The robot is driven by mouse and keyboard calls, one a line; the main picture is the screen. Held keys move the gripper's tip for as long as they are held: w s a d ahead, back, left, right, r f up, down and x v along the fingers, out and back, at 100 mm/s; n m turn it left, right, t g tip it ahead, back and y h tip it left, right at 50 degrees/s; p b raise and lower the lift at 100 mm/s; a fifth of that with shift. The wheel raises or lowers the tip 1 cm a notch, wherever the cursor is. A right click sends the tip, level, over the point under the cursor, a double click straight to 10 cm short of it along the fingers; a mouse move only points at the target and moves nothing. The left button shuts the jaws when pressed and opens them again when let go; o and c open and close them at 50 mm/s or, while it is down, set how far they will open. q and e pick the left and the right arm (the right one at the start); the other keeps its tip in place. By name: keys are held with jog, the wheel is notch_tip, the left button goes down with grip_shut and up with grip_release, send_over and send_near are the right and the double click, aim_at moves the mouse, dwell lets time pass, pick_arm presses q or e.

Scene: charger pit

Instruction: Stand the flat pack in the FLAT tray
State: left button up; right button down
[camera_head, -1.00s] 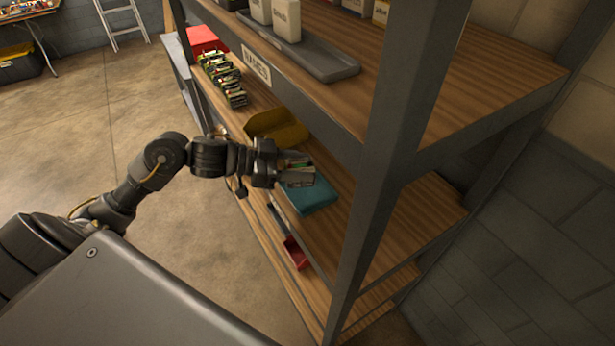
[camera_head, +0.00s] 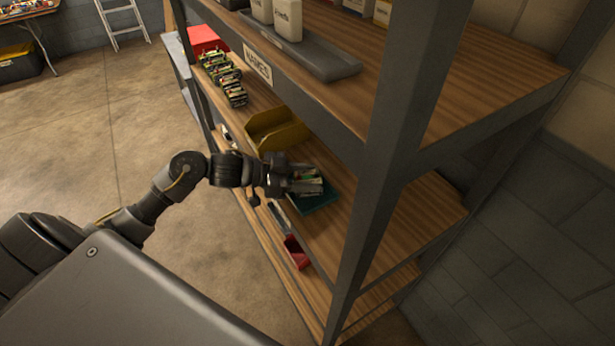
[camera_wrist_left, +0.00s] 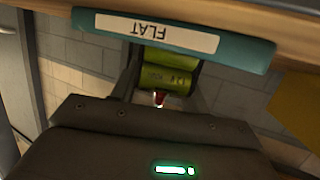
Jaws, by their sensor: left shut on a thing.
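The flat pack (camera_wrist_left: 168,72) shows as green cells between my left gripper's fingers in the left wrist view. My left gripper (camera_head: 306,180) is shut on it in the head view, over the teal FLAT tray (camera_head: 322,206) on the middle shelf. The fingers and pack hide much of the tray's inside. I cannot tell whether the pack touches the tray floor. In the left wrist view the tray's front wall (camera_wrist_left: 250,52) crosses the top, its FLAT label upside down. My right gripper is not in view.
A yellow bin (camera_head: 275,128) stands beside the tray, with several packs (camera_head: 222,78) in a row farther back. A red bin (camera_head: 296,252) sits on a lower shelf. The upper shelf (camera_head: 400,88) and dark post (camera_head: 385,150) bound the space to the right.

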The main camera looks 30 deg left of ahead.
pick_arm(q)
jog(key=o, duration=1.4)
jog(key=shift+c, duration=0.2)
jog(key=shift+r, duration=0.1)
jog(key=shift+s+a, duration=0.2)
jog(key=shift+a, duration=0.1)
jog(key=b+v, duration=0.1)
jog(key=v, duration=1)
jog(key=shift+b, duration=0.4)
jog(key=shift+a, duration=0.1)
